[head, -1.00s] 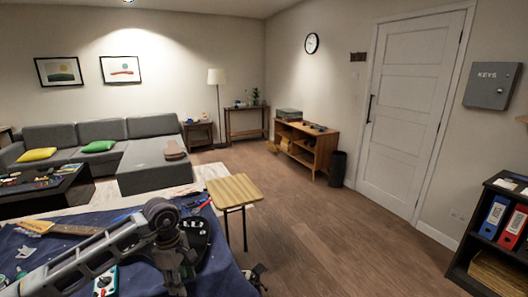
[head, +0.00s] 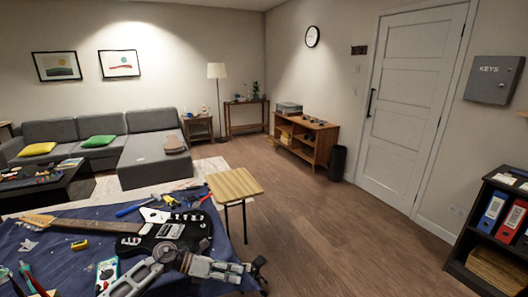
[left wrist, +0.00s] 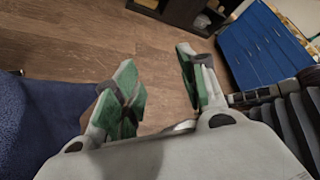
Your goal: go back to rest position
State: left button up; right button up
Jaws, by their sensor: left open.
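My left gripper (head: 243,272) is at the lower middle of the head view, low over the right front edge of the work table. My left arm lies in front of part of the table. In the left wrist view its two green-padded fingers (left wrist: 158,78) stand apart with only wooden floor between them. It holds nothing. My right gripper is not in view. A black electric guitar (head: 160,232) with a light headstock lies on the blue cloth of the table (head: 60,262), just behind my left arm.
Tools, a yellow box (head: 79,244) and a teal meter (head: 107,272) lie around the guitar. A wooden-topped stool (head: 234,184) stands just beyond the table. In the wrist view, a blue drawer cabinet (left wrist: 262,45) is at the right. The floor (head: 320,230) right of the table is clear.

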pick_arm(q)
jog(key=w+a+f+n+t+y, duration=0.1)
jog(key=w+a+f+n+t, duration=0.1)
jog(key=a+f+n+t, duration=0.4)
jog(key=w+a+f+n+t+y, duration=0.1)
jog(key=w+f+n+t, duration=0.15)
jog(key=f+n, duration=0.7)
jog(key=s+a+f+n+t+y, duration=0.1)
jog(key=s+a+f+n+y, duration=0.4)
jog(key=f, duration=0.4)
jog(key=s+a+f+n+t+y, duration=0.15)
jog(key=s+a+f+n, duration=0.3)
jog(key=f+n, duration=0.45)
jog(key=s+a+f+n+g+y, duration=0.2)
jog(key=s+a+f+n+g, duration=0.1)
jog(key=s+f, duration=0.6)
jog(key=s+a+f+n+g+y, duration=0.2)
jog(key=s+a+f+n+y, duration=0.1)
jog(key=s+f, duration=0.55)
jog(key=s+f+n+g, duration=0.2)
jog(key=s+f+g, duration=0.1)
jog(key=s, duration=1)
jog(key=s+f+n+g, duration=0.3)
jog(key=s, duration=1)
jog(key=shift+d+n+y, duration=0.25)
jog(key=shift+n+y, duration=0.1)
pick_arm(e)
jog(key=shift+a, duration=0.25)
